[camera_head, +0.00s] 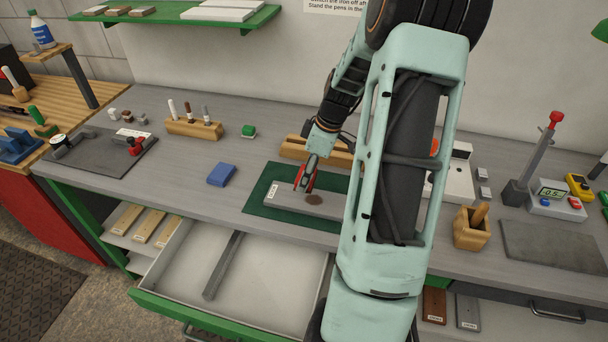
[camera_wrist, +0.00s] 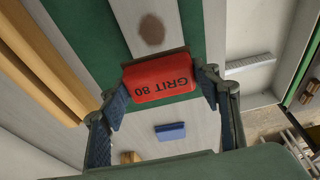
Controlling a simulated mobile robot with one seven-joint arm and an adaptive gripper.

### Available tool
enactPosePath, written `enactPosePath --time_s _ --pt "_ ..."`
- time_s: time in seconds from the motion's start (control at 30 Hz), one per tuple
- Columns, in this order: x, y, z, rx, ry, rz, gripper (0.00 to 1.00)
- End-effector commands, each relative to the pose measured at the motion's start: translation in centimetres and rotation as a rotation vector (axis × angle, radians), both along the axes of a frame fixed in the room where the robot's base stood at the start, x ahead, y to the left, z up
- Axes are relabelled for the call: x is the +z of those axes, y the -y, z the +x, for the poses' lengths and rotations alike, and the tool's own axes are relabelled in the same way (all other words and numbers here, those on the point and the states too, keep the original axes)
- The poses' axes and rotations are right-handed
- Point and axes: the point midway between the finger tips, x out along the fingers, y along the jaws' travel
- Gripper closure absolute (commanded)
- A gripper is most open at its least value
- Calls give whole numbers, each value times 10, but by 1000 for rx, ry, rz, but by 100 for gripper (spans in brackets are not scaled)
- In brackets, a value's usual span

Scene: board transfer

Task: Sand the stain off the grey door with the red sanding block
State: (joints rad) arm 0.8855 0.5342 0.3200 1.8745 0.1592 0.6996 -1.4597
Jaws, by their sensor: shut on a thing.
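The grey door (camera_head: 335,204) lies flat on a green mat (camera_head: 262,205) on the bench. A brown stain (camera_head: 313,199) is on its upper face, and it also shows in the wrist view (camera_wrist: 151,30). My gripper (camera_head: 307,176) is shut on the red sanding block (camera_wrist: 160,78), marked GRIT 80, with one finger on each side of it. The block is at or just above the door, to the left of and behind the stain in the head view. I cannot tell whether it touches the door. My arm hides the door's right part.
A wooden rail (camera_head: 296,149) stands behind the mat. A blue block (camera_head: 222,174) lies to the left, with a green one (camera_head: 249,131) farther back. An open drawer (camera_head: 262,262) juts out in front. A wooden cup (camera_head: 471,232) stands to the right.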

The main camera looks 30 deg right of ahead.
Motion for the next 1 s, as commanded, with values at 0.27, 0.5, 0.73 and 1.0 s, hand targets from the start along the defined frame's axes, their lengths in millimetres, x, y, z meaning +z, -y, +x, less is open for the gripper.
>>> enactPosePath --time_s 0.27,0.5,0.73,1.0 --pt "-16 0 0 0 1 -1 62" --pt "-39 0 0 0 -1 1 62" --pt "-57 0 0 0 0 0 62" --pt "-61 0 0 0 1 -1 62"
